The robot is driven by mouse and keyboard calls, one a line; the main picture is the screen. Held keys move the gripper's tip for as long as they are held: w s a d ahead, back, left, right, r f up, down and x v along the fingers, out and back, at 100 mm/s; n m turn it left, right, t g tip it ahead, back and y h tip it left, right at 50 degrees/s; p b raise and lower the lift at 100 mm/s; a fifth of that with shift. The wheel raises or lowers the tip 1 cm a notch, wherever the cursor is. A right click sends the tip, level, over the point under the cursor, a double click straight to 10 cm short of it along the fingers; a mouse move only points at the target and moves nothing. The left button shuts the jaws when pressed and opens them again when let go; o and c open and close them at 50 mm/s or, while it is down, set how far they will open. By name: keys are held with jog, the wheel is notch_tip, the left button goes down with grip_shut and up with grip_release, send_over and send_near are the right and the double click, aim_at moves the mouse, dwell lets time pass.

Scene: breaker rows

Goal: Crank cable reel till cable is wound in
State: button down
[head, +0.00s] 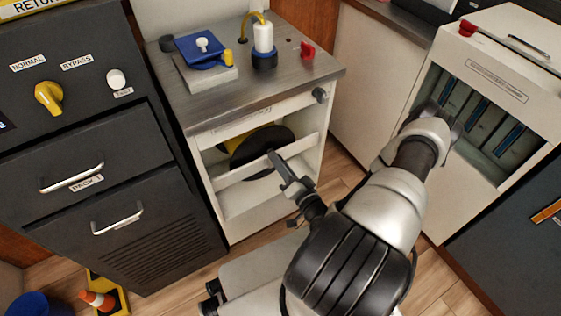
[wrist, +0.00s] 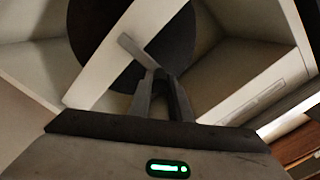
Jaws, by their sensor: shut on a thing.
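The cable reel (head: 262,150) sits in the open front of the low cabinet, with a black round flange and a yellow part showing at its left. In the wrist view its dark disc (wrist: 125,30) fills the upper middle. A grey bar, seemingly the crank handle (wrist: 135,50), stands out in front of the disc. My gripper (wrist: 158,75) is shut on the end of this bar; in the head view my gripper (head: 278,166) reaches in from the lower right. My arm hides part of the cabinet's right side. How much cable is wound cannot be told.
A pale crossbar (head: 235,171) runs across the cabinet opening, close to my gripper. The metal top (head: 270,85) carries a blue-lidded box (head: 203,50), a white cylinder (head: 263,38) with a yellow cord, and a red knob (head: 307,50). Dark drawers (head: 95,195) stand at left.

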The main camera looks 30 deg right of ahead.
jog(key=shift+d, duration=0.15)
dwell(0.3)
jog(key=c, duration=1.6)
grip_release()
jog(key=shift+s, duration=0.1)
jog(key=s, duration=0.5)
jog(key=s+d+p, duration=0.1)
jog(key=s, duration=0.5)
jog(key=s+p, duration=0.1)
jog(key=s, duration=0.5)
jog(key=shift+s+d, duration=0.15)
